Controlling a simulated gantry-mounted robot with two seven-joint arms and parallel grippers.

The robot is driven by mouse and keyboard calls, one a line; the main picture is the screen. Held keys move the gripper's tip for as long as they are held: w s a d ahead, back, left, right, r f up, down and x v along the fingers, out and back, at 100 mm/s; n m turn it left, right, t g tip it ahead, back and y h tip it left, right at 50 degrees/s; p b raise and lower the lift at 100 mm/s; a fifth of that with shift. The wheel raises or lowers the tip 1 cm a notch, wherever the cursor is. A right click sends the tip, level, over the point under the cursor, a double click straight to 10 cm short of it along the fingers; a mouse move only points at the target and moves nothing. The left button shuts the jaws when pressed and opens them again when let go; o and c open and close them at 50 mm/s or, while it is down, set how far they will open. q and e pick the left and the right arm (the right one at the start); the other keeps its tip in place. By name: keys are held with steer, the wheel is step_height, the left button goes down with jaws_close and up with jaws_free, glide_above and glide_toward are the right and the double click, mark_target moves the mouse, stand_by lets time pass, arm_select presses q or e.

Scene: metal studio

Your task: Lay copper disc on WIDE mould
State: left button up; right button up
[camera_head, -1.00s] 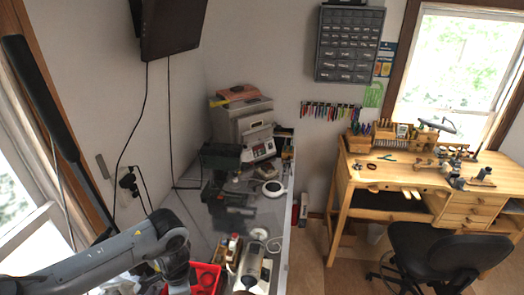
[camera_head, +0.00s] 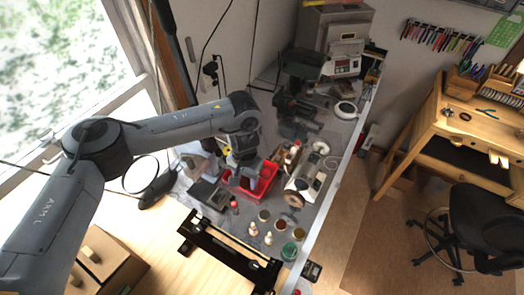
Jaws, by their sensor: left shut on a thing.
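My left gripper (camera_head: 246,183) reaches down over the red tray (camera_head: 266,184) on the grey bench. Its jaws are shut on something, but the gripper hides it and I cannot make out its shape. I cannot clearly pick out the copper disc. A brownish round piece (camera_head: 293,199) shows at the front end of a pale cylindrical device, and I cannot tell what it is. No mould marked WIDE can be read. My right gripper is not in view.
Several small jars and pots (camera_head: 264,215) stand in front of the tray, with a green-lidded one (camera_head: 289,250) nearest the bench edge. A dark flat box (camera_head: 209,194) lies left of the tray. Dark machines (camera_head: 296,103) stand behind. A black chair (camera_head: 487,225) is at the right.

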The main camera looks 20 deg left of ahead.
arm_select(q)
steer(key=m, duration=0.4)
steer(key=shift+w+a, duration=0.1)
steer(key=shift+w, duration=0.1)
steer(key=m, duration=0.4)
steer(key=shift+w+a, duration=0.15)
steer(key=shift+w, duration=0.05)
steer(key=m, duration=0.3)
steer(key=a+m, duration=0.1)
steer(key=shift+w+f+m+t+b, duration=0.25)
steer(key=shift+f+m+t+b, duration=0.05)
steer(key=shift+f, duration=0.05)
steer(key=a+f+m+b, duration=0.7)
steer(key=a+f, duration=0.1)
steer(key=a, duration=0.4)
steer(key=shift+s+a+f+m+y+b, duration=0.2)
steer(key=shift+a+f+m+y+b, duration=0.1)
steer(key=shift+m, duration=0.1)
steer(key=shift+r, duration=0.1)
